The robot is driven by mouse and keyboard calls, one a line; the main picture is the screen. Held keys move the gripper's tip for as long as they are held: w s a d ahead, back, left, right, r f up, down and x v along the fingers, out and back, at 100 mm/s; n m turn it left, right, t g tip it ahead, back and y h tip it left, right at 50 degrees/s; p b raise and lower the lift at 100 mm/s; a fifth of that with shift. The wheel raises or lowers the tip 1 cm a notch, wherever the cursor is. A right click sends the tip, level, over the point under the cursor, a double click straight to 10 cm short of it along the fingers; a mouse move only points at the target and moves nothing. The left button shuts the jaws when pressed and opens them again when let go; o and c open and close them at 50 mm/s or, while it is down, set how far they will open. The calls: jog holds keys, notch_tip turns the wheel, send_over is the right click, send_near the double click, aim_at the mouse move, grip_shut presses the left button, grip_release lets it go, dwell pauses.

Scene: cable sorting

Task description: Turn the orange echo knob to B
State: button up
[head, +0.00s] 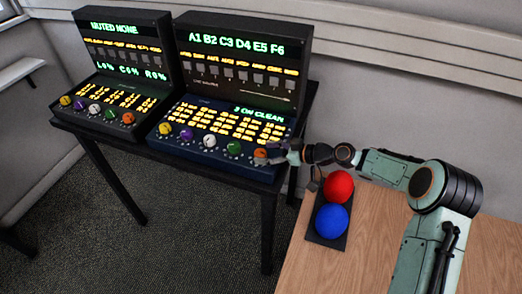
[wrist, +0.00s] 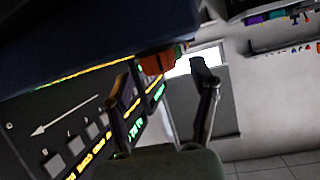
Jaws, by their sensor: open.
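An orange knob (head: 260,154) sits at the right end of the knob row on the front edge of the right console (head: 215,146). In the wrist view the orange knob (wrist: 157,62) shows close up, under the dark panel edge. My gripper (head: 277,152) is at this knob from the right side. In the wrist view my gripper (wrist: 163,76) is open, one finger on each side of the knob. I cannot tell whether a finger touches it. The knob's pointer and any letters around it are too small or hidden to read.
A left console (head: 110,104) has its own knob row, with another orange knob (head: 128,118) at its right end. A white knob (head: 209,141) and a green knob (head: 234,148) are left of my gripper. Red (head: 339,186) and blue (head: 331,221) domes stand on the wooden table (head: 385,254).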

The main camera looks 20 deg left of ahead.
jog(key=shift+x, duration=0.95)
grip_shut()
